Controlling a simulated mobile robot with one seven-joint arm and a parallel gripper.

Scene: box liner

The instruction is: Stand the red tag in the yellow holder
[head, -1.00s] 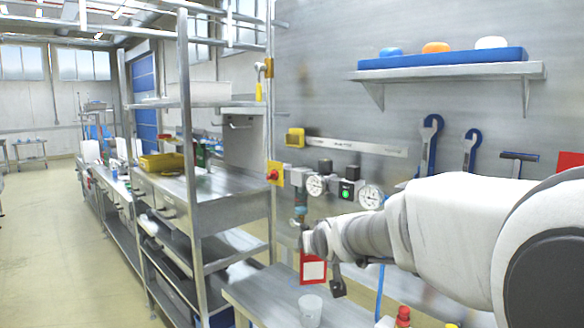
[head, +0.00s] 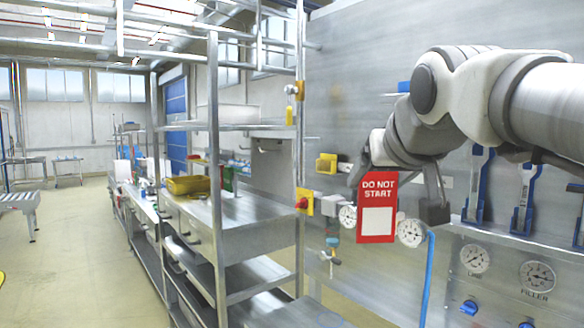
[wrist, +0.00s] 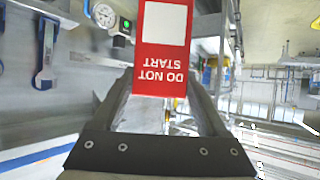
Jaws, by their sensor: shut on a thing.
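The red tag (head: 390,176) has white "DO NOT START" lettering and a white panel. It hangs upright in front of the wall gauges in the head view. My gripper (wrist: 163,88) is shut on the lettered end of the tag (wrist: 163,55) in the wrist view, where the lettering looks upside down. The yellow holder (head: 327,163) is a small block on the wall, left of the tag and a little higher, apart from it. The wrist view does not clearly show the holder.
A yellow box with a red button (head: 303,202) sits left of the tag. Gauges (head: 410,232) and a valve (head: 331,257) are on the wall near it. Blue-handled tools (head: 479,190) hang to the right. A steel shelf frame (head: 215,150) stands left.

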